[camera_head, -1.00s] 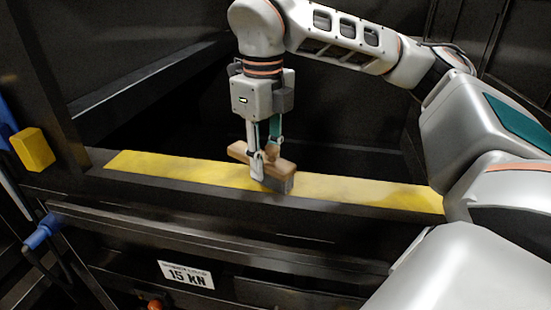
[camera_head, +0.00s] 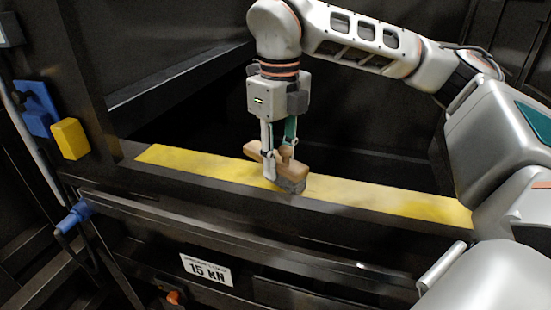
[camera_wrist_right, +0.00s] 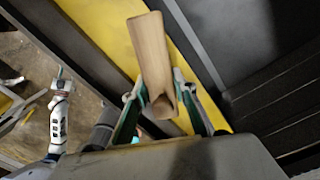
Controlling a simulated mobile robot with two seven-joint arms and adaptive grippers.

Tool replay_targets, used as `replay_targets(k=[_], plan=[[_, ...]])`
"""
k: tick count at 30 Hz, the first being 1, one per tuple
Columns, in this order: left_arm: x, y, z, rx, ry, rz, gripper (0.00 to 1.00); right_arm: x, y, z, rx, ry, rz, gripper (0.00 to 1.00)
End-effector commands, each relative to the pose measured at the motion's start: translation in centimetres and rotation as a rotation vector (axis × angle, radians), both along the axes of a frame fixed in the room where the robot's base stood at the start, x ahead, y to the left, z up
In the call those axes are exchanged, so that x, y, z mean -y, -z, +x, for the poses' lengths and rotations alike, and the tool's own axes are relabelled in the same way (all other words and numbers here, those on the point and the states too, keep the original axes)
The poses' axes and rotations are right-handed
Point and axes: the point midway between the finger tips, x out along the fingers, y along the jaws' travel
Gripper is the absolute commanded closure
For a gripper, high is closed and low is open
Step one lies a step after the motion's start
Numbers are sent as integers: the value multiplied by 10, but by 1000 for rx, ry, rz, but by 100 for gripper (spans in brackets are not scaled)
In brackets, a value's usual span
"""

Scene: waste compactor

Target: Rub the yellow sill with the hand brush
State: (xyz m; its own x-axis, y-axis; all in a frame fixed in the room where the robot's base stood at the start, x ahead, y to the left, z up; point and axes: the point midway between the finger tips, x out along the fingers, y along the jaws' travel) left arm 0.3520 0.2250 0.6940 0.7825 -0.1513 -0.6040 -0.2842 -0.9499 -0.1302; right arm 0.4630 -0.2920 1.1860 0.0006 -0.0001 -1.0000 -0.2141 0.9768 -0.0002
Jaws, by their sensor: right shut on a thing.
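The hand brush (camera_head: 289,172) has a wooden back with a rounded knob and dark grey bristles below. My right gripper (camera_head: 279,158) points down and is shut on the knob. The brush sits at the yellow sill (camera_head: 370,194), bristles down, around the middle of the strip; I cannot tell how firmly it presses. In the right wrist view the brush's wooden back (camera_wrist_right: 151,55) lies over the yellow sill (camera_wrist_right: 102,22), between the two fingers (camera_wrist_right: 163,108). The yellow looks paler and worn in patches. My left gripper is not in the head view.
A yellow box (camera_head: 70,139) and a blue part (camera_head: 36,108) are on the left. A blue connector (camera_head: 73,218) with a cable hangs below them. A dark rail and a "15 KN" sign (camera_head: 206,270) are below the sill. The dark compactor cavity (camera_head: 200,125) lies behind it.

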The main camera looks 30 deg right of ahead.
Motion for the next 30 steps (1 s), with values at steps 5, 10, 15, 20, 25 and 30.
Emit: replay_targets(k=[5, 10, 15, 20, 25, 30], plan=[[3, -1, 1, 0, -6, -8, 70, 10, 1, -12, 0, 2, 0, 90], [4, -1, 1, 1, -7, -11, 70, 16, 3, -19, -2, 1, 0, 90], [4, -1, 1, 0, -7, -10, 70, 19, 3, -23, -5, 1, -1, 90], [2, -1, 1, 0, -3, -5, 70, 26, 3, -34, -7, 2, -1, 90], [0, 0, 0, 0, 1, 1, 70, 35, 2, -44, -8, 2, -2, 90], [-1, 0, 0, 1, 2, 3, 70, 39, 2, -50, -7, 2, -1, 90]])
